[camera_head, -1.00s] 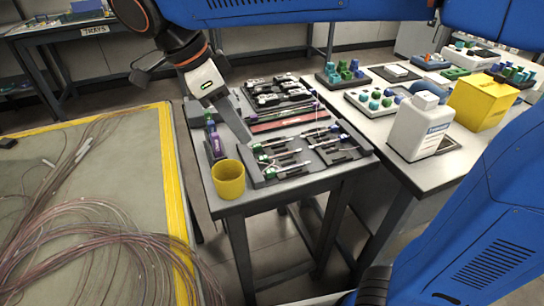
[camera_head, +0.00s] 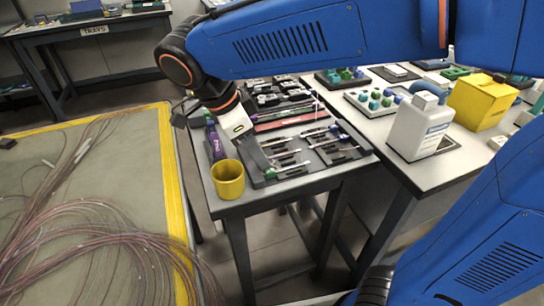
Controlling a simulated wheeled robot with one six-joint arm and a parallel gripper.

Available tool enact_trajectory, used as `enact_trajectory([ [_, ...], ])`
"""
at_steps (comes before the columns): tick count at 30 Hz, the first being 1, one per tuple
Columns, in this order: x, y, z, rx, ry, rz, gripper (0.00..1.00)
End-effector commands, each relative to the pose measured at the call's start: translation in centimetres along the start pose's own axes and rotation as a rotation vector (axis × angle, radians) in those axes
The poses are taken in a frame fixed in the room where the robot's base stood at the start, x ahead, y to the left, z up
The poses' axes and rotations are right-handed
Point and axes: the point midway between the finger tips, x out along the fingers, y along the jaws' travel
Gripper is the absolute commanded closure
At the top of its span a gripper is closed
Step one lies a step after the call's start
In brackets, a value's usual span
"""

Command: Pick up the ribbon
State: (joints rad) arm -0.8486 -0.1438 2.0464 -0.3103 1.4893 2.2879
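My gripper (camera_head: 268,172) points down and to the right, over the left part of a dark tool tray (camera_head: 258,181) on the small grey table. I see its fingers edge-on, so their opening does not show. It hides part of the tray. Slim metal tools with green ends lie in the tray, to the right of my gripper. No piece can be made out for certain as the ribbon. Thin reddish-brown strands (camera_head: 75,240) lie in loose coils on the yellow-edged mat at the left, well apart from my gripper.
A yellow cup (camera_head: 228,180) stands at the table's front left corner, close to my gripper. A purple bottle (camera_head: 216,145) stands behind it. A white jug (camera_head: 418,128) and a yellow box (camera_head: 482,103) stand on the right bench. Black holders (camera_head: 278,92) fill the table's back.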

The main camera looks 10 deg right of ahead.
Motion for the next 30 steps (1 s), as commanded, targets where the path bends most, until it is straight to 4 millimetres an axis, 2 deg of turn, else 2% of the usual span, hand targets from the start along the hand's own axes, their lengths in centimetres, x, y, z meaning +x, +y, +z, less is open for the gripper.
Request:
enact_trajectory([
  [3,0.0,0.0,0.0,0.0,0.0,0.0,0.66],
  [4,0.0,0.0,0.0,0.0,0.0,0.0,0.7],
  [8,0.0,0.0,0.0,0.0,0.0,0.0,1.0],
  [20,-0.5,0.0,-0.1,0.0,-0.001,-0.001,1.0],
  [23,-1.6,0.0,-0.6,0.001,-0.001,-0.001,1.0],
  [30,-5.7,-0.1,-2.3,0.001,-0.002,-0.002,1.0],
])
